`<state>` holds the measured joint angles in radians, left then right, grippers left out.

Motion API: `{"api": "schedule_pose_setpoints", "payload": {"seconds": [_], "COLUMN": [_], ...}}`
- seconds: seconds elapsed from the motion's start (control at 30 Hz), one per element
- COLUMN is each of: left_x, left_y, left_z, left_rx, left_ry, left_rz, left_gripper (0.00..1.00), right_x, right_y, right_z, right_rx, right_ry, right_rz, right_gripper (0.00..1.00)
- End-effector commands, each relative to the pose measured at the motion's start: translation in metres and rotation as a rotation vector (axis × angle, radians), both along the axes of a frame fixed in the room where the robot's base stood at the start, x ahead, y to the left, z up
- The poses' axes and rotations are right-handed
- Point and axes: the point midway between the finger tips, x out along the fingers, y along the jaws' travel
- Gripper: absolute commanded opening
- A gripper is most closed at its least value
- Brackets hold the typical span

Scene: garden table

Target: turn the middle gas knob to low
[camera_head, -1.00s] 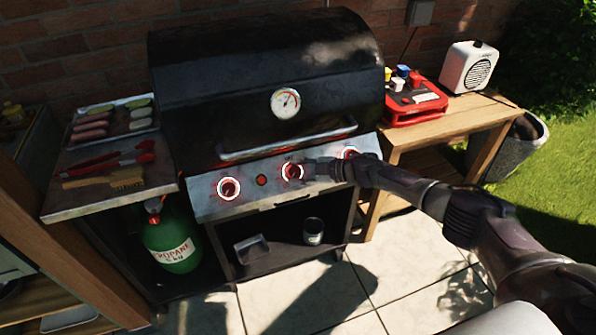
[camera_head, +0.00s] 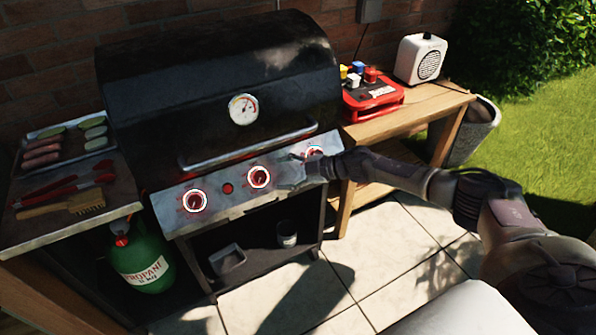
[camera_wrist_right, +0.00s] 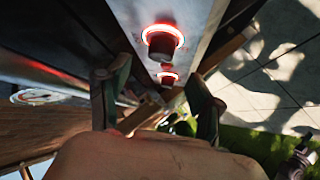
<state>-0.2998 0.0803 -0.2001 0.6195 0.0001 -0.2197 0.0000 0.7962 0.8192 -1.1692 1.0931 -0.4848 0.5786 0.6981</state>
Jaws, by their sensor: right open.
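The grill's front panel (camera_head: 230,190) carries three knobs with glowing red rings. The middle gas knob (camera_head: 259,177) is fully visible; I cannot read its setting. My left gripper is not in view.
The grill lid (camera_head: 220,80) is closed, with a handle (camera_head: 250,149) above the panel. A side shelf (camera_head: 110,195) holds food and tools. A green propane tank (camera_head: 142,262) stands below. A wooden table (camera_head: 425,105) with a red case (camera_head: 372,95) and radio (camera_head: 420,58) is right.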

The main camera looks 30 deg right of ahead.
Motion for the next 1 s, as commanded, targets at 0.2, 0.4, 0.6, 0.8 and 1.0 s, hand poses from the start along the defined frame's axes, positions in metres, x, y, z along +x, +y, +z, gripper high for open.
{"api": "schedule_pose_setpoints", "payload": {"seconds": [0.2,0.4,0.6,0.8,1.0], "left_x": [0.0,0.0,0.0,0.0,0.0], "left_y": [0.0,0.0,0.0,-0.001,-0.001], "left_z": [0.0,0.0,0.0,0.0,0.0], "left_rx": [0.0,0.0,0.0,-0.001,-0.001], "left_ry": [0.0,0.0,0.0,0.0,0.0], "left_rz": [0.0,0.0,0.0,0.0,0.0], "left_gripper": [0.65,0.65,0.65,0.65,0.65], "right_x": [-0.022,-0.029,-0.029,-0.029,-0.025], "right_y": [-0.027,-0.034,-0.034,-0.034,-0.027], "right_z": [0.014,0.019,0.019,0.019,-0.003], "right_rx": [-0.001,0.001,0.001,0.0,0.028], "right_ry": [0.0,0.0,0.0,-0.001,0.003], "right_rz": [0.0,0.001,0.001,0.001,-0.052], "right_gripper": [0.66,0.66,0.66,0.66,0.66]}}
